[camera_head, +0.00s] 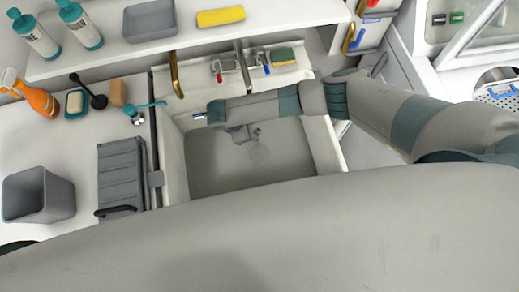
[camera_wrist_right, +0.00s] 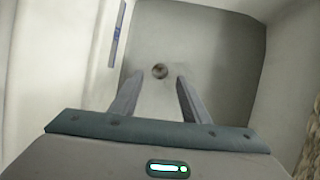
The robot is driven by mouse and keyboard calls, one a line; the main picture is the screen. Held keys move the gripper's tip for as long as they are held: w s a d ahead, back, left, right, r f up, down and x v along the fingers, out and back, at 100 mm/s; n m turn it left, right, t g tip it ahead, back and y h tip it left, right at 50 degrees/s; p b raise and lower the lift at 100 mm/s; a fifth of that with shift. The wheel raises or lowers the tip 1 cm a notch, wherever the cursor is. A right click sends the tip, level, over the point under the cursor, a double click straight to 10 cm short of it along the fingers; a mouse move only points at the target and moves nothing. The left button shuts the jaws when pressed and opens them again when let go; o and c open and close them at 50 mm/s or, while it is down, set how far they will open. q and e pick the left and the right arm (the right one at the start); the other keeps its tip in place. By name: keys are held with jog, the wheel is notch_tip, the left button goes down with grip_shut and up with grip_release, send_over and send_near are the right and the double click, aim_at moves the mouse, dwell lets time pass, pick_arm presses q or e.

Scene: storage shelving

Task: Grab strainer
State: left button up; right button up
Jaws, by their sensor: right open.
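A small round brownish metal piece, which looks like the strainer at the drain (camera_wrist_right: 160,71), lies on the grey floor of the sink basin in the right wrist view. I cannot tell whether it is a loose strainer or the drain itself. My right gripper (camera_wrist_right: 155,82) is open above it, with the piece just beyond and between the fingertips and nothing held. In the head view my right arm crosses over the sink (camera_head: 265,168) and my right gripper (camera_head: 243,135) points down into the basin, small and partly hidden by the wrist. My left gripper is not in view.
Basin walls stand close around the right gripper. On the left counter are a grey bin (camera_head: 38,195), a grey rack (camera_head: 122,178) and an orange spray bottle (camera_head: 38,100). A shelf (camera_head: 110,50) hangs above.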

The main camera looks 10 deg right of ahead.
aim_at(256, 131)
jog(key=shift+x, duration=2.9)
grip_shut()
